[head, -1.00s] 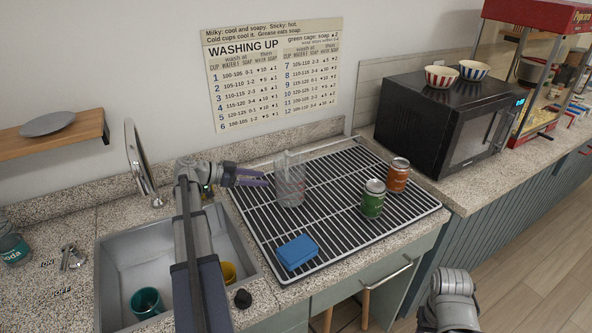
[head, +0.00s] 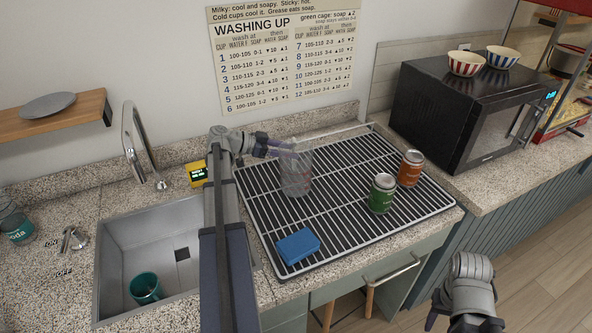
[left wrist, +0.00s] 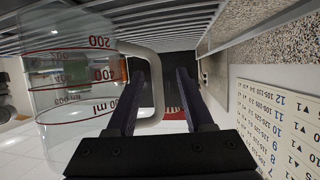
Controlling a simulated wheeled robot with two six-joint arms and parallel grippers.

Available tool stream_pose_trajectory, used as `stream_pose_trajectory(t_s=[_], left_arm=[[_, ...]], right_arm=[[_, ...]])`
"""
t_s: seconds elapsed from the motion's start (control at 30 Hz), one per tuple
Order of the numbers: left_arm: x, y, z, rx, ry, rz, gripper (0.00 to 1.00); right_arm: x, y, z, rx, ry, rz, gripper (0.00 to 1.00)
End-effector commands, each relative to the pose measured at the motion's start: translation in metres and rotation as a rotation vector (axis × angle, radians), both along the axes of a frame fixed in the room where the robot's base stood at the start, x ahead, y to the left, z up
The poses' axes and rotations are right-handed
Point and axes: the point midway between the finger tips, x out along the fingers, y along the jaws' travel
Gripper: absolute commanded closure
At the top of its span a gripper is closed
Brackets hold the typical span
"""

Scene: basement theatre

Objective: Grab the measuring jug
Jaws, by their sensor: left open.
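The clear measuring jug (head: 295,178) stands on the black drying rack (head: 262,218), near its back left. My left gripper (head: 284,147) is at the jug's upper back side. In the left wrist view the jug (left wrist: 72,85) fills the left side, with red marks and numbers. Its pale handle (left wrist: 156,80) shows between the two open fingers of the left gripper (left wrist: 158,85); the fingers do not appear closed on it. My right arm is at the bottom right, with only part of its gripper (head: 433,316) showing, far from the jug.
A green can (head: 382,194) and an orange can (head: 410,168) stand on the rack to the right. A blue sponge (head: 298,246) lies at the rack's front left. The sink (head: 115,245) holds a teal mug (head: 145,288). A microwave (head: 465,110) stands behind right.

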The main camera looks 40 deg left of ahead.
Motion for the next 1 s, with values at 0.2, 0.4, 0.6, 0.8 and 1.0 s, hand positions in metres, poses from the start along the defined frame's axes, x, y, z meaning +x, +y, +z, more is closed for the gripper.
stream_pose_trajectory(t_s=[0.2,0.4,0.6,0.8,1.0], left_arm=[[0.011,-0.012,-0.013,0.0,0.0,-0.003,0.48],[0.032,-0.028,-0.024,-0.001,0.001,-0.003,0.48],[0.035,-0.03,-0.023,0.0,0.0,0.001,0.48],[0.035,-0.03,-0.023,0.0,0.0,0.0,0.64],[0.035,-0.03,-0.023,0.0,0.0,0.0,0.86]], right_arm=[[0.0,0.0,-0.012,0.0,0.0,0.0,0.5],[0.0,0.0,-0.024,0.0,0.0,0.0,0.5],[0.0,0.0,-0.023,0.0,0.0,0.0,0.5],[0.0,0.0,-0.023,0.0,0.0,0.0,0.5],[0.0,0.0,-0.023,0.0,0.0,0.0,0.5]])
